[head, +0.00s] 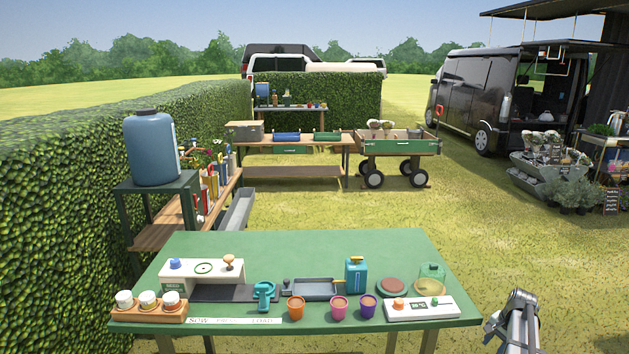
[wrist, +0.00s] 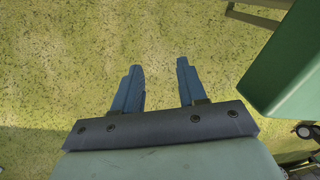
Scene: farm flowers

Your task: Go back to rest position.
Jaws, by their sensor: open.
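My gripper (wrist: 160,88) is open and empty in the wrist view, its two blue fingers apart over bare grass. In the head view my arm shows at the lower right, beside the right edge of the green table (head: 300,246). I cannot make out the fingers there. In the wrist view the green table (wrist: 285,65) is at the right, apart from the fingers.
On the table stand an orange pot (head: 296,308), a pink pot (head: 339,307), a purple pot (head: 367,306), a teal watering can (head: 355,275), a grey tray (head: 310,289) and a glass dome (head: 430,278). Open grass (head: 520,240) lies right of the table.

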